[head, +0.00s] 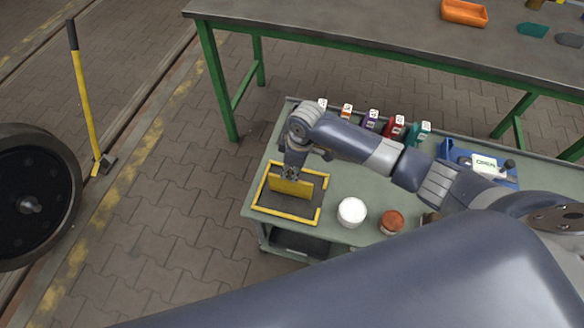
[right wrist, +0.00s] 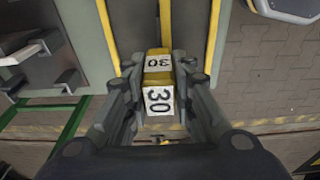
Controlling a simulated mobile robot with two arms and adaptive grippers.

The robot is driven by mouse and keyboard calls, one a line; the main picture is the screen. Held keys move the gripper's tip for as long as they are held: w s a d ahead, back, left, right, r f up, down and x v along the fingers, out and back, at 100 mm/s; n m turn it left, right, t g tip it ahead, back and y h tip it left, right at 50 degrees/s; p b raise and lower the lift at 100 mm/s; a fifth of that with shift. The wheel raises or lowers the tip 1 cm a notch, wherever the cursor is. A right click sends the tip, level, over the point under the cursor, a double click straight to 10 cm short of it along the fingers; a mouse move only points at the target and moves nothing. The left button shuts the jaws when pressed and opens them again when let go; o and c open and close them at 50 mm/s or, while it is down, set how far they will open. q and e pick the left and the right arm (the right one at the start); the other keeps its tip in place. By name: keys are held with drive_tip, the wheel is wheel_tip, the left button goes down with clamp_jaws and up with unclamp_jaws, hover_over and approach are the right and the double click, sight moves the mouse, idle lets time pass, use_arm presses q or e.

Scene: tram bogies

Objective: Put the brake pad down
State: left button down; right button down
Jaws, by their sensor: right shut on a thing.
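The brake pad (head: 291,188) is a yellow block. My right gripper (head: 291,175) is shut on it and points down over the yellow-edged frame (head: 284,216) at the left end of the green cart top. In the right wrist view the brake pad (right wrist: 158,79) sits between both fingers and shows white labels reading 30. In the head view the pad is inside the frame's outline; I cannot tell whether its lower edge touches the surface. My left gripper is not in view.
The cart (head: 345,180) also carries a white round container (head: 351,211), a reddish-brown one (head: 391,222), several coloured labelled items along the back, and a blue tray (head: 450,153) at right. A green-legged workbench (head: 380,28) stands behind. A wheel (head: 35,195) is at left.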

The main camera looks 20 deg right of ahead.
sight(298, 181)
drive_tip(key=c, duration=1.4)
unclamp_jaws()
drive_tip(key=shift+f, duration=0.1)
drive_tip(key=shift+o, duration=0.2)
drive_tip(key=shift+r, duration=0.35)
wheel_tip(298, 181, up, 12)
drive_tip(key=s+d, duration=0.1)
drive_tip(key=shift+d+f, duration=0.2)
drive_tip(key=shift+f, duration=0.05)
drive_tip(key=shift+s, duration=0.15)
